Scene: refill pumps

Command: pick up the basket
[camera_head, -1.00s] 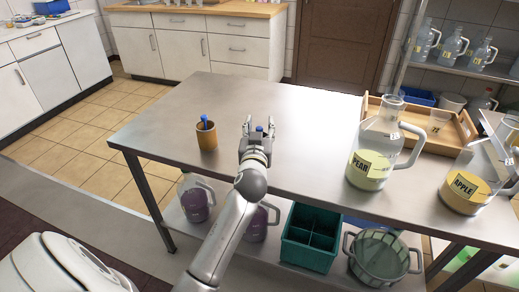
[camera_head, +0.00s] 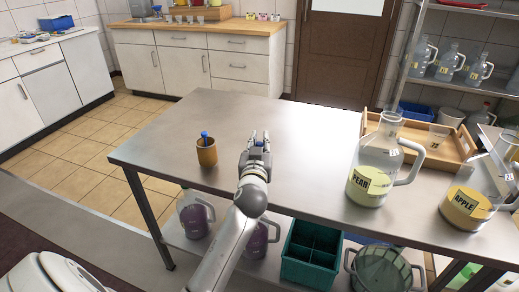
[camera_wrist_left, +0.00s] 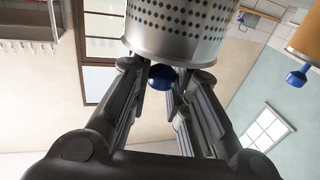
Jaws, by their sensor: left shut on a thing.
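The basket (camera_wrist_left: 178,25) is a perforated silver metal cylinder at the top of the left wrist view, which is upside down. A blue knob (camera_wrist_left: 162,77) shows at its open end, between my fingers. My left gripper (camera_wrist_left: 162,72) is shut on the basket. In the head view my left gripper (camera_head: 260,138) is over the steel table (camera_head: 300,125), to the right of the tan cup (camera_head: 206,153). There the basket is mostly hidden by the gripper. I cannot tell whether it touches the table. My right gripper is not in view.
Jugs labelled PEAR (camera_head: 368,185) and APPLE (camera_head: 467,206) stand at the right, near a wooden tray (camera_head: 455,152). A green crate (camera_head: 310,258) and a handled tub (camera_head: 383,272) are on the lower shelf. The table's middle is clear.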

